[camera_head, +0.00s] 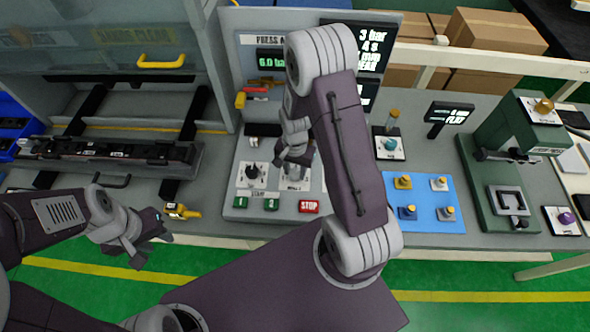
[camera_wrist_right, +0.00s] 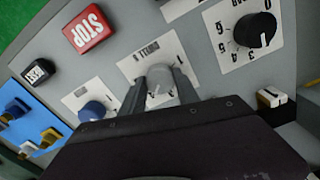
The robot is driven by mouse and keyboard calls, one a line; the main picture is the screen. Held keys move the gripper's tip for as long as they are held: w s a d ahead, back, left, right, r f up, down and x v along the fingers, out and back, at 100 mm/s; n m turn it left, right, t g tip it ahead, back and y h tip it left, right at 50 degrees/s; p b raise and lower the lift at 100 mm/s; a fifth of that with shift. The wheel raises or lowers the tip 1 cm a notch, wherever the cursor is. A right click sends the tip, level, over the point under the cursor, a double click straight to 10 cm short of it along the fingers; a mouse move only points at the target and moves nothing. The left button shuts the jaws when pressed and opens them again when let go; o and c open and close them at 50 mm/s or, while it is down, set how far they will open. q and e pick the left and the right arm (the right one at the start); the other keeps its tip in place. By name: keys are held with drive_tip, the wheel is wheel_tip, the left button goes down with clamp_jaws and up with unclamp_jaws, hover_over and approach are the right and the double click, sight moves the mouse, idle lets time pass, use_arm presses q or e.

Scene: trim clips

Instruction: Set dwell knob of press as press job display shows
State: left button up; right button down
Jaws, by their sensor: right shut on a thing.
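The job display (camera_head: 376,45) at the back of the press panel shows "3 bar" and "4 s"; its lower lines are partly hidden by my right arm. In the right wrist view the grey knob (camera_wrist_right: 160,80) stands on a white scale plate (camera_wrist_right: 136,66), whose label is hard to read. My right gripper (camera_wrist_right: 160,92) is shut on this knob, one finger on each side; the pointer's setting is unclear. My left gripper (camera_head: 152,250) is open and empty, in front of the bench.
A black knob (camera_head: 252,170) stands beside the gripped one. Green buttons (camera_head: 271,204) and a red STOP button (camera_head: 309,207) line the panel front. A blue mat (camera_head: 423,190) with several small parts and a green press-like fixture (camera_head: 510,150) lie to the right.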

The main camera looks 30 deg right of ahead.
sight(295, 172)
drive_tip(key=shift+w, duration=0.1)
drive_tip(key=c, duration=0.9)
unclamp_jaws()
drive_tip(key=shift+r, duration=0.1)
wheel_tip(295, 172, up, 9)
drive_tip(key=shift+b, duration=0.45)
